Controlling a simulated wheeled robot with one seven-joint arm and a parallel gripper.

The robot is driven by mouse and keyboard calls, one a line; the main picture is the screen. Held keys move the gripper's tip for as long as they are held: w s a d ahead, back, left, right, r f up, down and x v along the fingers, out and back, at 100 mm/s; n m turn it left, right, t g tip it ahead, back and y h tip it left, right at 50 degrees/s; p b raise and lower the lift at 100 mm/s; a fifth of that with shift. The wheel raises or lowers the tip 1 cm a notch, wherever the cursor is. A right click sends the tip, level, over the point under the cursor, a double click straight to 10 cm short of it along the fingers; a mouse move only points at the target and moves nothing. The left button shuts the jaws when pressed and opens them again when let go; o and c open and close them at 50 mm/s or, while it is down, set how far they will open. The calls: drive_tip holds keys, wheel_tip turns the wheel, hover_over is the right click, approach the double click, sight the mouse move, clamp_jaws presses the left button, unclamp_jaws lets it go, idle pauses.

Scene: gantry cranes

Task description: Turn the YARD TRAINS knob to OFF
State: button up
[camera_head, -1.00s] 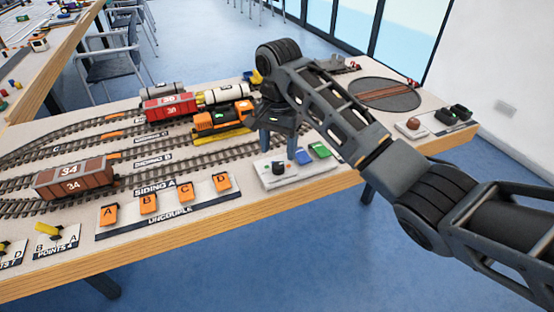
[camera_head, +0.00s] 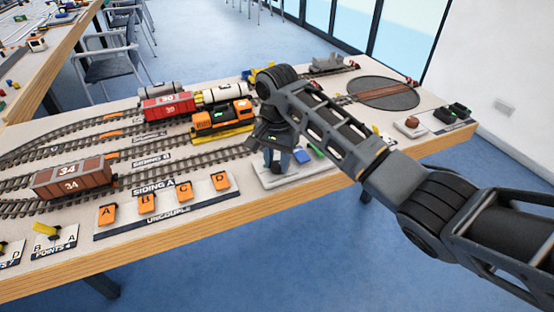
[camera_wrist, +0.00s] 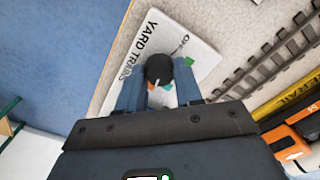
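The YARD TRAINS panel (camera_wrist: 192,37) is a white plate with black lettering; it also shows at the table's front edge in the head view (camera_head: 296,178). Its round black knob (camera_wrist: 158,67) has a white pointer and stands between my fingertips in the wrist view. My gripper (camera_wrist: 160,88) has one blue finger on each side of the knob, very close to it. Whether the fingers touch or grip it is not clear. Part of the OFF lettering shows beside a green mark. In the head view my gripper (camera_head: 277,160) hides the knob.
The uncouple panel (camera_head: 165,214) with orange buttons lies to the left. A turntable (camera_head: 395,97) is farther right.

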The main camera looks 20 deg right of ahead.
drive_tip(key=c, duration=0.5)
